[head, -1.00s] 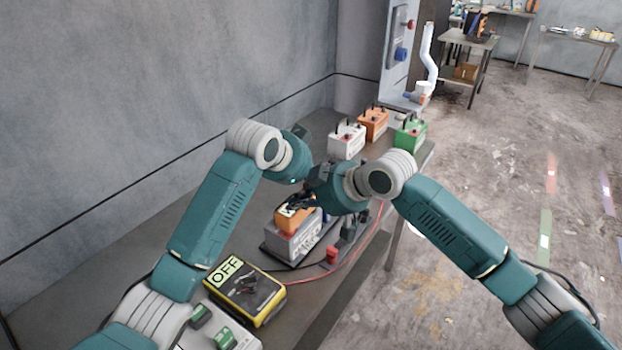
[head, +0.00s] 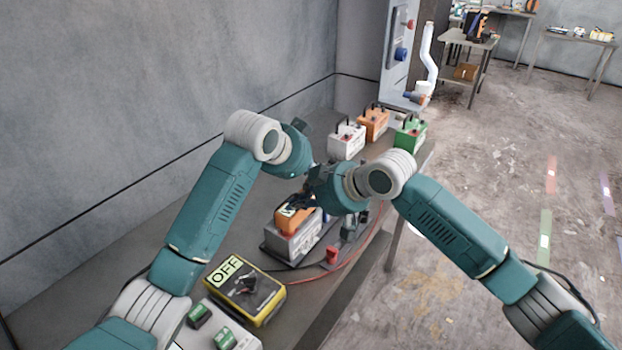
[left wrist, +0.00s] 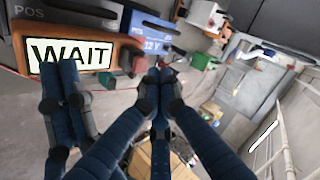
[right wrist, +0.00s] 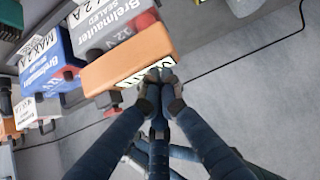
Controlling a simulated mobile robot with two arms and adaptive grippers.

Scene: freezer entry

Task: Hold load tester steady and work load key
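The load tester (head: 297,222) is an orange box on a grey battery (head: 297,243). Its display reads WAIT in the left wrist view (left wrist: 72,54). In the right wrist view the orange body (right wrist: 128,58) lies just beyond my right gripper (right wrist: 157,76). Its fingertips are together at the display edge, covering part of the lettering. I see nothing clearly pinched between them. My left gripper (left wrist: 160,76) has its fingertips together, apart from the tester and to the right of the display. In the head view its fingers are hidden. I cannot make out the load key.
A yellow-edged meter (head: 245,289) reading OFF lies at the front of the bench. White (head: 347,140), orange (head: 373,124) and green (head: 410,134) batteries stand at the back. A red cable (head: 350,262) runs along the bench edge. My two wrists are close together.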

